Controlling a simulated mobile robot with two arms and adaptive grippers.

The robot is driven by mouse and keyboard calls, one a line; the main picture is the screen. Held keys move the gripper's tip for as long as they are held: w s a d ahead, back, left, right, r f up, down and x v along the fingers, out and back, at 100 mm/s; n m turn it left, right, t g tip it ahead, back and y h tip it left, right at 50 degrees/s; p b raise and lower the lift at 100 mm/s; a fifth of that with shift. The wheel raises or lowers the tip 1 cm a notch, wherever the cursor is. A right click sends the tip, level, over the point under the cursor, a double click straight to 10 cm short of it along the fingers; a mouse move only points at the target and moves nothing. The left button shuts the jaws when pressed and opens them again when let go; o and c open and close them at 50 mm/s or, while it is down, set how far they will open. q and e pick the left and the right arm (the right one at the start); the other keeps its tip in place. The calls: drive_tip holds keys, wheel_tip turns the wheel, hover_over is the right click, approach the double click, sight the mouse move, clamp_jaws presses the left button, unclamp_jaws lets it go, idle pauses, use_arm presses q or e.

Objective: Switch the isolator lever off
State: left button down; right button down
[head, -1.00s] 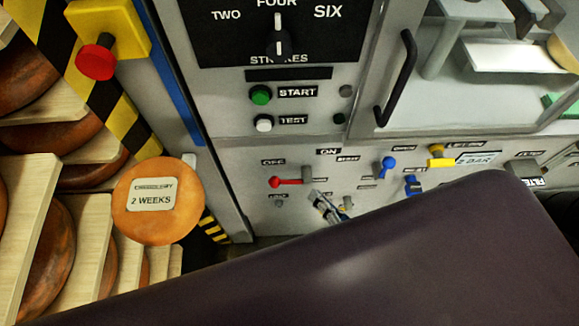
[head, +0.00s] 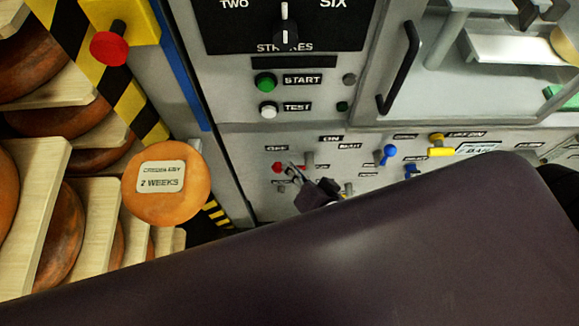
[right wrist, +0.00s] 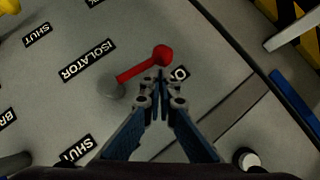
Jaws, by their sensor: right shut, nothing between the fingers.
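The red isolator lever (head: 277,167) sits on the grey panel, its knob pointing left under the OFF label (head: 277,148). In the right wrist view the lever (right wrist: 140,66) runs from a grey pivot to a red knob, beside the ISOLATOR label (right wrist: 88,60). My right gripper (head: 293,168) is shut and empty, its tips close beside the lever near the knob. The shut fingertips (right wrist: 160,80) partly cover a label starting with O. I cannot tell whether they touch the lever. My left gripper is not in view.
A blue lever (head: 388,154) and a yellow handle (head: 437,143) are to the right on the panel. Green START (head: 265,82) and white TEST (head: 268,109) buttons are above. A cheese wheel labelled 2 WEEKS (head: 165,207) and a rack of cheeses stand left.

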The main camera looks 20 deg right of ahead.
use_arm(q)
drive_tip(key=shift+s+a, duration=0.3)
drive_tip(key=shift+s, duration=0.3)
use_arm(e)
drive_tip(key=shift+a+f, duration=0.2)
drive_tip(key=shift+f, duration=0.05)
drive_tip(key=shift+w, duration=0.1)
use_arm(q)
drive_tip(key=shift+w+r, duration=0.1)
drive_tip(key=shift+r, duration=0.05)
use_arm(e)
drive_tip(key=shift+a+f, duration=0.4)
drive_tip(key=shift+f, duration=0.3)
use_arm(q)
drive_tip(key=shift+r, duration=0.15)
use_arm(e)
drive_tip(key=shift+r, duration=0.1)
